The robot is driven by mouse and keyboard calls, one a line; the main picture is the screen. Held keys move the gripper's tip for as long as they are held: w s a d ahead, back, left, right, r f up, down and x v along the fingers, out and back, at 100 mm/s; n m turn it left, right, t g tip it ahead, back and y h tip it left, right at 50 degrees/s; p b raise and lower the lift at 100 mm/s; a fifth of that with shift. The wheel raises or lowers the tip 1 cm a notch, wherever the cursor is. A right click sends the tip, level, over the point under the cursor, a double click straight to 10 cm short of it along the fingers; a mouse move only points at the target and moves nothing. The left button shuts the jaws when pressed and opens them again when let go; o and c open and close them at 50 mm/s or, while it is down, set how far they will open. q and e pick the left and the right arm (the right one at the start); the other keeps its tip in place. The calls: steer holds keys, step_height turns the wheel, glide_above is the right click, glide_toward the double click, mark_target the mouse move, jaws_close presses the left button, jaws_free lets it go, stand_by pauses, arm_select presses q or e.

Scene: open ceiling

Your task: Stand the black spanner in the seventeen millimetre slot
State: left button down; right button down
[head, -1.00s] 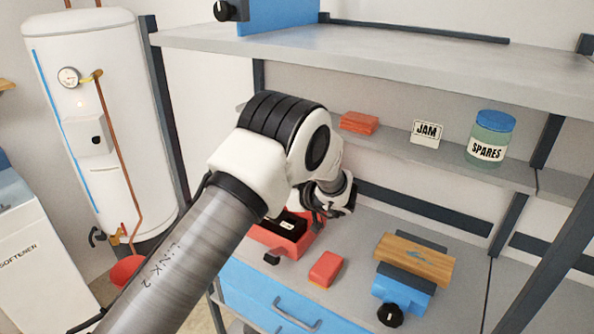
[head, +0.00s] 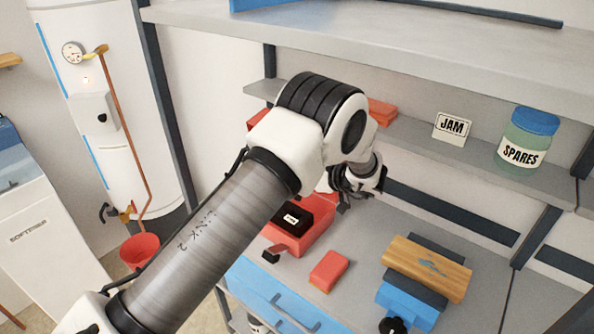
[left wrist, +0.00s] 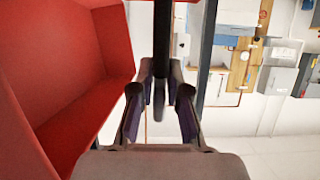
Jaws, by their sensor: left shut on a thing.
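My left gripper (head: 350,196) is just behind and right of an open red box (head: 312,238) on the bench. In the left wrist view its fingers (left wrist: 160,92) are closed on a dark upright bar (left wrist: 162,35), which looks like the black spanner. The spanner cannot be made out in the head view. Inside the red box is a black block (head: 291,219) with a small white label, too small to read. I cannot tell which slot is the seventeen millimetre one. A red wall (left wrist: 70,85) stands close on the left in the wrist view. My right gripper is out of view.
A red block (head: 328,271) lies in front of the box. A blue vise (head: 410,300) with a wooden board (head: 427,267) stands to the right. The shelf behind holds a JAM card (head: 452,128) and a SPARES jar (head: 528,138). Another shelf (head: 400,45) hangs above.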

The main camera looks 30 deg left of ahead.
arm_select(q)
step_height(320, 180, down, 3)
steer(key=shift+s+f+b, duration=0.15)
steer(key=shift+f+b, duration=0.05)
steer(key=shift+b, duration=0.55)
steer(key=shift+f+b, duration=0.3)
steer(key=shift+f, duration=0.45)
steer(key=shift+r, duration=0.1)
steer(key=shift+p, duration=0.55)
steer(key=shift+f+b, duration=1.7)
steer(key=shift+f, duration=1.2)
steer(key=c, duration=1.1)
jaws_free()
steer(key=shift+r, duration=0.1)
steer(key=shift+d, duration=0.1)
